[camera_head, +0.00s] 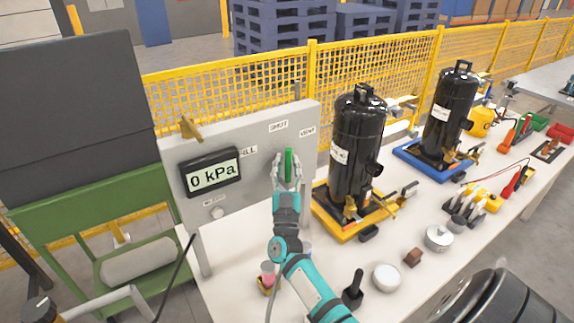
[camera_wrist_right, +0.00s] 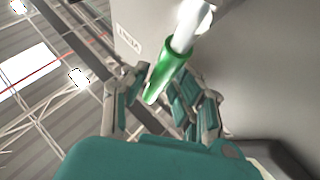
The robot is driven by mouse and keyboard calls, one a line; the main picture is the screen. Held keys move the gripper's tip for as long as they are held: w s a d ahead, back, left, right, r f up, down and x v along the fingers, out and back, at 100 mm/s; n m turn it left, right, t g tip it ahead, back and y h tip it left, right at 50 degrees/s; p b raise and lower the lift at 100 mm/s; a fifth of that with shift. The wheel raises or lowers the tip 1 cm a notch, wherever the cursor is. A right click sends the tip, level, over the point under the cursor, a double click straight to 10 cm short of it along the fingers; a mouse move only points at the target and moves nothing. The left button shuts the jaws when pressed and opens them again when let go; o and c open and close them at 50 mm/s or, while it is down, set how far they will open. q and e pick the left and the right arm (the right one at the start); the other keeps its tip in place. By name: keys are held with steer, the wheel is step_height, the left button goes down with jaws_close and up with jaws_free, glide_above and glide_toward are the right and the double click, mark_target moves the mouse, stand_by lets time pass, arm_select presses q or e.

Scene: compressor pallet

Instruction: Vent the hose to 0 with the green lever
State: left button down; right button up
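The green lever (camera_head: 289,163) is on the grey panel (camera_head: 190,150), with labels reading FILL, SHUT and VENT around it. It points roughly upward, and I cannot tell exactly which label it is on. The display (camera_head: 211,173) reads 0 kPa. My right gripper (camera_head: 287,178) is at the lever. In the right wrist view the green grip (camera_wrist_right: 168,72) lies between the two fingers (camera_wrist_right: 166,80), with the VENT label to its left. The fingers are close to both sides of the grip; I cannot tell whether they press on it. My left gripper is out of view.
Two black compressors (camera_head: 357,140) stand right of the panel on yellow and blue bases. A yellow mesh fence (camera_head: 375,75) runs behind.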

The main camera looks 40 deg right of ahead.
steer(key=v, duration=1.2)
